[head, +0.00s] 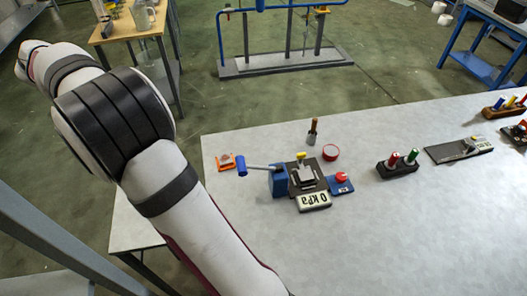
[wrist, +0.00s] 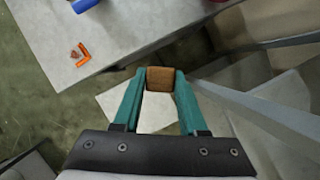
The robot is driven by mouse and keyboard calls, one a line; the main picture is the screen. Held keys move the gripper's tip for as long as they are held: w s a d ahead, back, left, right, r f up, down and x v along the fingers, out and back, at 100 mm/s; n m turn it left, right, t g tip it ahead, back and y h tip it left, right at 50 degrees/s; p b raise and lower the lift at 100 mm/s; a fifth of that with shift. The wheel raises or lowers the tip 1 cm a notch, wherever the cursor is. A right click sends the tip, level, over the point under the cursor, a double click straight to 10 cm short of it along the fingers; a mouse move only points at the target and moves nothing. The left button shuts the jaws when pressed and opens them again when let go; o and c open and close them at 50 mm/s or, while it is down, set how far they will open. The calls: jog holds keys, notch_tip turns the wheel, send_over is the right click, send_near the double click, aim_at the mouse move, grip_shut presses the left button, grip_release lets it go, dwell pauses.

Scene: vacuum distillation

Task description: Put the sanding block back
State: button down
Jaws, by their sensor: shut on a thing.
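The sanding block (wrist: 160,79) is a small brown block. My gripper (wrist: 158,82), with teal fingers, is shut on it, one finger on each side, in the wrist view. The block is held in the air, beyond the table's edge in that view. My gripper and the block are out of sight in the head view. A small orange corner-shaped holder (wrist: 84,50) lies on the table at upper left of the wrist view. In the head view this holder (head: 232,165) lies left of the blue device, with a small brownish patch inside it.
A blue device with a lever (head: 279,181) and a 0 kPa display (head: 313,201) stand right of the holder. A brush-like tool (head: 312,131), a red ring (head: 331,152) and a block of coloured pegs (head: 398,165) stand nearby. The front right table is clear.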

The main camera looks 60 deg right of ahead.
jog(key=s+d+f+n+t+h, duration=0.15)
jog(key=d+f+n, duration=0.25)
jog(key=d, duration=0.7)
jog(key=s+d+f+n+h, duration=0.1)
jog(key=s+d+f+n, duration=0.2)
jog(key=d, duration=0.7)
jog(key=s+d+f+n+t, duration=0.1)
jog(key=s+d+f+n, duration=0.3)
jog(key=s+d, duration=0.5)
jog(key=s+d+f+n+t, duration=0.2)
jog(key=s+d+f+n, duration=0.15)
jog(key=s+d, duration=0.55)
send_over(281, 145)
jog(key=a, duration=0.1)
jog(key=shift+n+h, duration=0.35)
jog(key=shift+h, duration=0.1)
notch_tip(281, 145, down, 6)
jog(key=shift+a+f, duration=0.15)
jog(key=shift+f, duration=2.05)
jog(key=shift+f, duration=0.1)
jog(key=shift+c, duration=2.2)
grip_release()
